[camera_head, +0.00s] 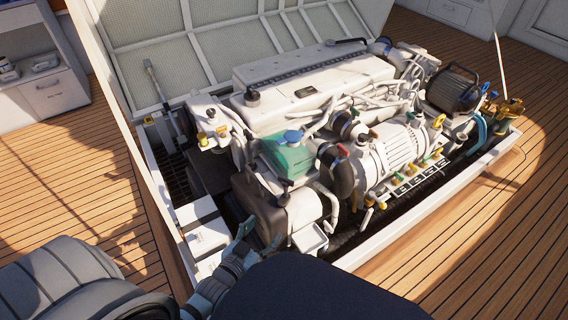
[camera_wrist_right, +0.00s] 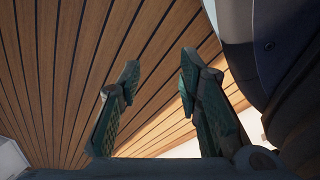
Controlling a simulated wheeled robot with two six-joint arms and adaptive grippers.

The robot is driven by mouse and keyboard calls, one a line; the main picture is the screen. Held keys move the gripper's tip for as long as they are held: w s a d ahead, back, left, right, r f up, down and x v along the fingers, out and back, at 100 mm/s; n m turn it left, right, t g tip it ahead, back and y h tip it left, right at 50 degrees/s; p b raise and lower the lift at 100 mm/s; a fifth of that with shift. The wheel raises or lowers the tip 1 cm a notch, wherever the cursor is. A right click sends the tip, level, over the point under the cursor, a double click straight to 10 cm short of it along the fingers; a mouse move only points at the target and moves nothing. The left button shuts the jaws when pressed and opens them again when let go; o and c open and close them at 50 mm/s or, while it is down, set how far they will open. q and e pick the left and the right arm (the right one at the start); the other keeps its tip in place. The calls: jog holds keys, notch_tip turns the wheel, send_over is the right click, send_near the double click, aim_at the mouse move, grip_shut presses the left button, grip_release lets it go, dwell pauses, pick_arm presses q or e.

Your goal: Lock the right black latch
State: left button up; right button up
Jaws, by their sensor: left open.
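The open engine hatch (camera_head: 152,190) holds a white engine (camera_head: 310,80) with a green part (camera_head: 288,152) and a dark box (camera_head: 262,212) at its front. I cannot make out which part is the right black latch in either view. My left gripper (camera_head: 257,238) is open at the near edge of the hatch, beside the dark box and a white box (camera_head: 208,238). I cannot tell whether it touches anything. My right gripper (camera_wrist_right: 160,60) is open and empty over the wooden deck in the right wrist view; it does not show in the head view.
The raised hatch lid (camera_head: 235,50) stands behind the engine. A metal strut (camera_head: 160,95) rises at the left inside. Wooden deck (camera_head: 470,240) is clear at the right. A white cabinet (camera_head: 55,95) stands at the far left.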

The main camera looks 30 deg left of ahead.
aim_at(285, 180)
pick_arm(q)
notch_tip(285, 180, up, 7)
jog(key=t, duration=0.3)
jog(key=w+b, duration=0.1)
jog(key=w, duration=0.3)
jog(key=w+b, duration=0.1)
jog(key=w, duration=0.4)
jog(key=w+b, duration=0.2)
jog(key=w, duration=0.3)
jog(key=shift+a+f, duration=0.2)
jog(key=shift+a, duration=0.05)
jog(key=shift+w+r, duration=0.1)
jog(key=shift+w, duration=0.45)
pick_arm(e)
jog(key=shift+m+t+y, duration=0.3)
jog(key=shift+m+t, duration=0.1)
jog(key=shift+t, duration=0.3)
jog(key=w, duration=0.1)
jog(key=w+a, duration=0.1)
jog(key=w+a+f, duration=0.1)
jog(key=w, duration=0.1)
pick_arm(q)
jog(key=shift+c, duration=0.6)
jog(key=c, duration=1.1)
